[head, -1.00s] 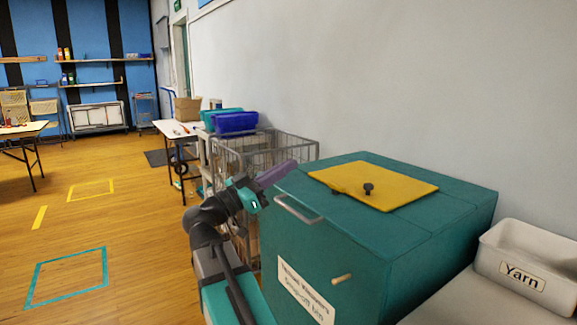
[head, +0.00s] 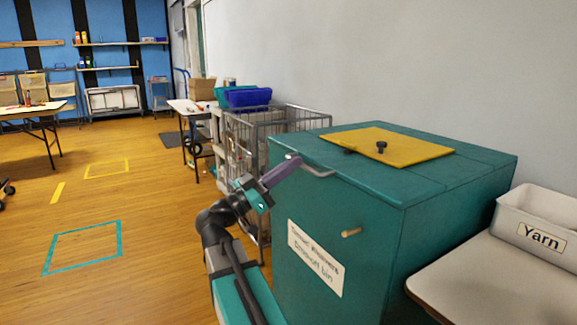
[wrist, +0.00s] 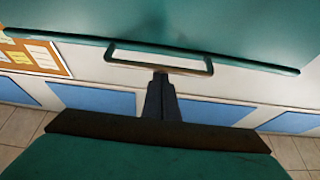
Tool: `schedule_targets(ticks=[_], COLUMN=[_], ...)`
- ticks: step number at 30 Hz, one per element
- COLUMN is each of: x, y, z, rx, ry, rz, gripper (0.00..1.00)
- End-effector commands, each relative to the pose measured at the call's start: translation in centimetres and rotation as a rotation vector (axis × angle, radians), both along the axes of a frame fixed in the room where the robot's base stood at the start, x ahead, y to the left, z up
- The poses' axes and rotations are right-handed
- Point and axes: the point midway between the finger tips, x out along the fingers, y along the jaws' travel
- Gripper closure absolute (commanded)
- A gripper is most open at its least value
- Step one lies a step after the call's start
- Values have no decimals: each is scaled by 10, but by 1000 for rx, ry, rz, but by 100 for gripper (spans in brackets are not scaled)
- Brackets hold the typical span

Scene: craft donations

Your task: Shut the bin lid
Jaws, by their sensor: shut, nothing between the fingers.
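The teal bin (head: 415,235) stands at the right in the head view, with a white label and a small wooden peg on its front. Its teal top carries a metal handle (head: 320,173) at the front edge. A yellow panel (head: 420,149) with a dark knob lies on top. The top looks about level; I cannot tell if a gap stays under it. My gripper (head: 294,159) is shut and empty, its tip close to the handle's left end. In the wrist view, the shut fingers (wrist: 160,82) point at the middle of the handle (wrist: 125,52); contact is unclear.
A white tub marked Yarn (head: 537,240) stands on a pale table (head: 480,275) right of the bin. A wire cage (head: 262,135) stands behind my arm, with a blue crate (head: 249,97) beyond. The wall backs the bin. Open wooden floor lies to the left.

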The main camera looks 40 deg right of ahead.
Motion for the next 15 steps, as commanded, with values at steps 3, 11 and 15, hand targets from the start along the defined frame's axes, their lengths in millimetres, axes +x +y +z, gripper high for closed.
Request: schedule_targets(ticks=[3,11,15], x=[-1,-3,-3], y=[-4,-6,-7], z=[-17,-21,-22], rx=[24,24,25], ry=[-1,1,2], rz=[-7,-11,-12], gripper=[100,100,100])
